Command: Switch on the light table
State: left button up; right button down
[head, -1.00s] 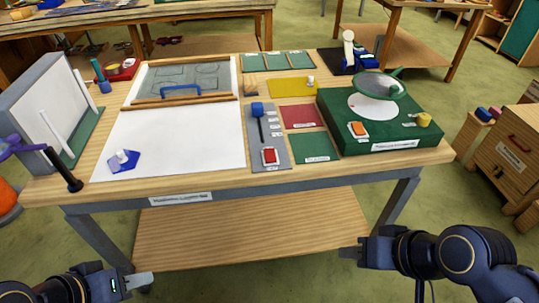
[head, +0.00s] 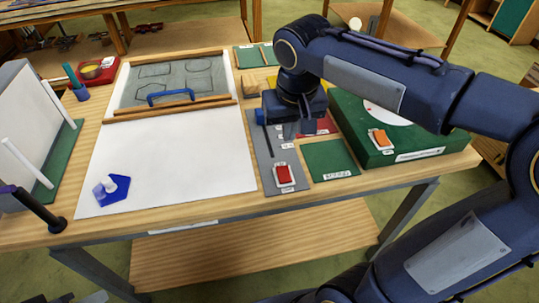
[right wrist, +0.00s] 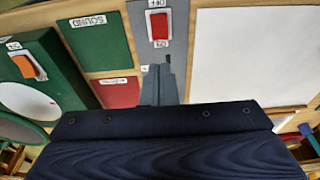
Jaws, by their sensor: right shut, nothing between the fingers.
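A red rocker switch (head: 284,175) sits on the near end of a grey strip (head: 266,150), just right of a wide white panel (head: 165,160) in the table top. The switch also shows upright in the right wrist view (right wrist: 159,27), with small labels at its ends. My right gripper (head: 290,132) is over the grey strip, farther back than the switch and apart from it in the picture. Its fingers (right wrist: 160,72) are shut and empty, pointing towards the switch. They partly cover the strip. Only a sliver of my left gripper (head: 95,297) shows at the bottom left edge.
Right of the strip are a green square (head: 330,160) and a green box (head: 390,155) with an orange switch (head: 380,139).

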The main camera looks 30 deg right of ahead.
jog(key=shift+s, duration=0.15)
send_near(283, 170)
jog(key=f, duration=0.2)
jog(key=w+f, duration=0.1)
jog(key=f, duration=0.3)
jog(key=shift+w+d+f, duration=0.15)
jog(key=shift+d+f, duration=0.1)
jog(key=shift+f, duration=0.1)
